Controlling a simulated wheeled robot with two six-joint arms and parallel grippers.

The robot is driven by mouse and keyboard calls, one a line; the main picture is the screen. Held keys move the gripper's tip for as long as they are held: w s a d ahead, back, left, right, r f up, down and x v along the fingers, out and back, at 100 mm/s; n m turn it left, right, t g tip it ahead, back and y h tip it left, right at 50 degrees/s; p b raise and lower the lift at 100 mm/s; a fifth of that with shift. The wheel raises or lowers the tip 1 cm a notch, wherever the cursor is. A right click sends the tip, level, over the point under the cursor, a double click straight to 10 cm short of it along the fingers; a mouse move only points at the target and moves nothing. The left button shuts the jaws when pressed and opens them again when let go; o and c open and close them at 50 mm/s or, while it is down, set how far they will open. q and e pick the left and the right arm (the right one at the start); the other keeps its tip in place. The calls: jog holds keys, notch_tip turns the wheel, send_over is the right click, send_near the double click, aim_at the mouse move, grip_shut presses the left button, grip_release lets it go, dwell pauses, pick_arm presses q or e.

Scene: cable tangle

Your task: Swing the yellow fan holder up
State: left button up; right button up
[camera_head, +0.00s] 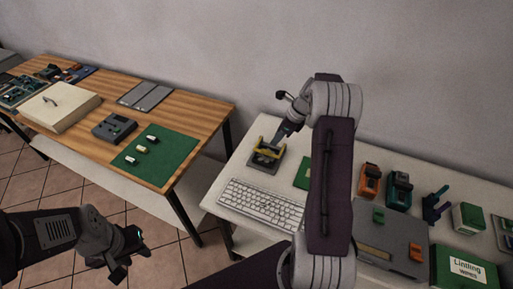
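The yellow fan holder (264,149) is a small yellow frame on a dark grey base (258,163). It stands on the white table behind the keyboard, and the yellow frame looks raised at an angle. My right gripper (279,138) reaches down to the holder's upper right side. Its fingertips are at or very near the yellow frame; whether they touch it, and whether they are open or shut, is too small to tell. My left gripper (133,255) is open and empty over the tiled floor, away from both tables.
On the white table are a white keyboard (262,204), a green board (302,174) partly behind my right arm, a grey case (390,237), an orange device (369,181) and a green box (463,270). A wooden table (200,110) with a green mat (172,165) stands left.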

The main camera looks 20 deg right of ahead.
aim_at(269, 151)
jog(key=x, duration=0.7)
jog(key=shift+a+f, duration=0.2)
jog(key=shift+f, duration=0.45)
jog(key=shift+w+a+f, duration=0.1)
jog(key=shift+w+f, duration=0.05)
jog(key=shift+w, duration=0.1)
grip_shut()
dwell(0.6)
